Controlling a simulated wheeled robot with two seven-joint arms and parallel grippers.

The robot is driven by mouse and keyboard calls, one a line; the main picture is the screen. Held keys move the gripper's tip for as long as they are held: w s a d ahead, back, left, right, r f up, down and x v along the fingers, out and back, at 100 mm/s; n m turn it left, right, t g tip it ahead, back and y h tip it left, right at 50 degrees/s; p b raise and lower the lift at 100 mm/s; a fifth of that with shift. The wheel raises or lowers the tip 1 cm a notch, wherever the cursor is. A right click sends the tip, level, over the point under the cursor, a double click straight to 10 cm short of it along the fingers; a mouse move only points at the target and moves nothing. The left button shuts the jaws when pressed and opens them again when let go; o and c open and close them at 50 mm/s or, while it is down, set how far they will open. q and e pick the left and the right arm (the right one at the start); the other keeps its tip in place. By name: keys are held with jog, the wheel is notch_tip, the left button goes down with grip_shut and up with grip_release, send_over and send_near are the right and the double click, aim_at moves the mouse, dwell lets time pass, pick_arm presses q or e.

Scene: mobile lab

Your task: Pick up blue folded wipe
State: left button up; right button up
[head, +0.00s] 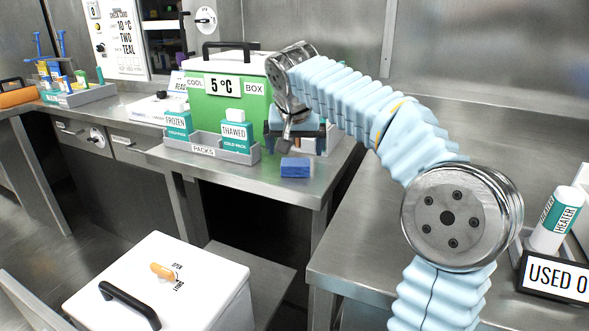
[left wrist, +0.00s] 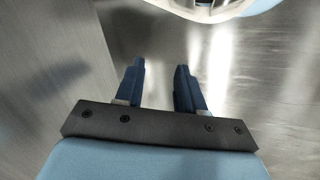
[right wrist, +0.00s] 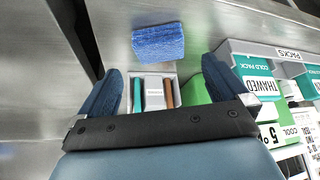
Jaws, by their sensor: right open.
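The PACKS tray (head: 204,151) with a frozen pack (head: 178,125) and a thawed pack (head: 235,133) stands left of the wipe. The green cool box (head: 225,105) is behind. A white lidded box (head: 158,285) is lower left.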

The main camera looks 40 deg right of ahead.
aim_at(295, 162)
jog(key=x, duration=0.6)
jog(key=shift+f, duration=0.1)
jog(key=shift+c, duration=0.3)
jog(key=c, duration=1.1)
jog(key=shift+o, duration=0.2)
jog(key=shift+r, duration=1.4)
jog(key=s+a+r, duration=0.7)
jog(key=s+r, duration=0.3)
jog(key=s, duration=0.2)
jog(key=shift+a+r, duration=0.15)
jog(key=shift+a, duration=0.05)
